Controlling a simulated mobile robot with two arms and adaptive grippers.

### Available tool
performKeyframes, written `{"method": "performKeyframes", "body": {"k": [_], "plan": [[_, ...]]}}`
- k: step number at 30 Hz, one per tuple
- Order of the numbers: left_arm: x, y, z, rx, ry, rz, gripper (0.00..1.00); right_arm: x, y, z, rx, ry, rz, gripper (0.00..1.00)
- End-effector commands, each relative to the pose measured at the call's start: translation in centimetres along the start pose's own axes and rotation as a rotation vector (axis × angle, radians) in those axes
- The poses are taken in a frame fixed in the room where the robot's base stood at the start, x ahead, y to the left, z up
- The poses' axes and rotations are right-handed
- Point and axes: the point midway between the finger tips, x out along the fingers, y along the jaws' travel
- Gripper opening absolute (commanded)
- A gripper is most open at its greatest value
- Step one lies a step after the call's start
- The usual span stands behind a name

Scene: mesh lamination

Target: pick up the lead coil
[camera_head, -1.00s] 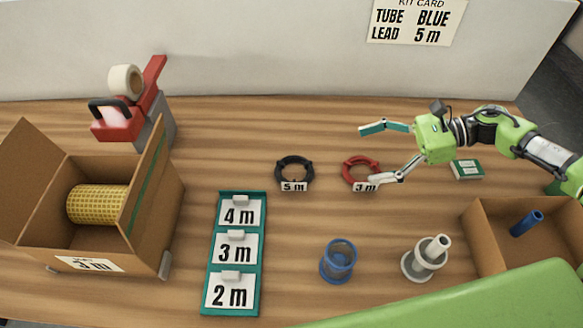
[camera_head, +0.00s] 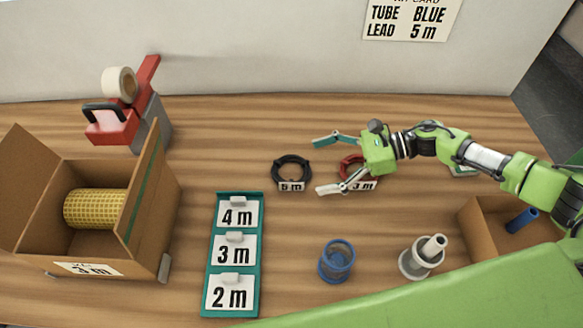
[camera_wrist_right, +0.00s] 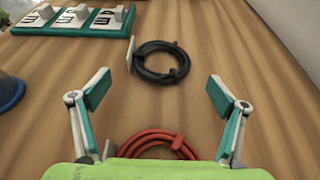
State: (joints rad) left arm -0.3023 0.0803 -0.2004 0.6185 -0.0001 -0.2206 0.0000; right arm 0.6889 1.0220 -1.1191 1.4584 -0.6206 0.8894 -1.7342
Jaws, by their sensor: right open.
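A black lead coil (camera_head: 292,169) with a white "5 m" tag lies flat on the table in the head view. It also shows in the right wrist view (camera_wrist_right: 160,62), ahead of and between the open fingers. A red lead coil (camera_head: 350,168) tagged "3 m" lies to its right, partly hidden under my right gripper (camera_head: 328,165). In the wrist view the red coil (camera_wrist_right: 150,138) is close below the palm. My right gripper is open and empty, with its fingertips just right of the black coil. The kit card (camera_head: 411,20) on the wall reads tube blue, lead 5 m. My left gripper is not seen.
A teal board (camera_head: 210,290) with 4 m, 3 m and 2 m labels stands left of the coils. A cardboard box (camera_head: 478,238) holds a blue tube (camera_head: 522,220). A tape dispenser (camera_head: 112,128) stands back left.

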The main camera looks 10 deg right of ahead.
Motion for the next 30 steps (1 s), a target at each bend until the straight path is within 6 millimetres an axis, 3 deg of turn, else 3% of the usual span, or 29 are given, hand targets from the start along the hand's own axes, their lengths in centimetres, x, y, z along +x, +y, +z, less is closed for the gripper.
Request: {"method": "performKeyframes", "body": {"k": [1, 6, 14, 15, 20, 30], "plan": [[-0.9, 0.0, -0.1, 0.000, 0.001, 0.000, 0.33, 0.8, 0.0, 0.5, 0.001, -0.003, 0.002, 0.90], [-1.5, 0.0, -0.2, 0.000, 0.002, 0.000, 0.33, 3.0, 0.0, 0.2, 0.000, -0.002, 0.000, 0.90], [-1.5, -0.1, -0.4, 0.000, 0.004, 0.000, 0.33, 3.4, 0.0, -0.1, 0.000, -0.001, -0.001, 0.90], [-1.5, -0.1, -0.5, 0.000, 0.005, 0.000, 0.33, 3.4, 0.0, -0.1, 0.000, -0.001, -0.001, 0.87], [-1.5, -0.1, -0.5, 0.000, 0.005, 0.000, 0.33, 3.4, 0.0, -0.1, 0.000, -0.001, -0.001, 0.46], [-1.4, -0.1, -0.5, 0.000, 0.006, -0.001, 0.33, 3.4, 0.0, 0.0, -0.001, -0.001, -0.002, 0.46]]}}
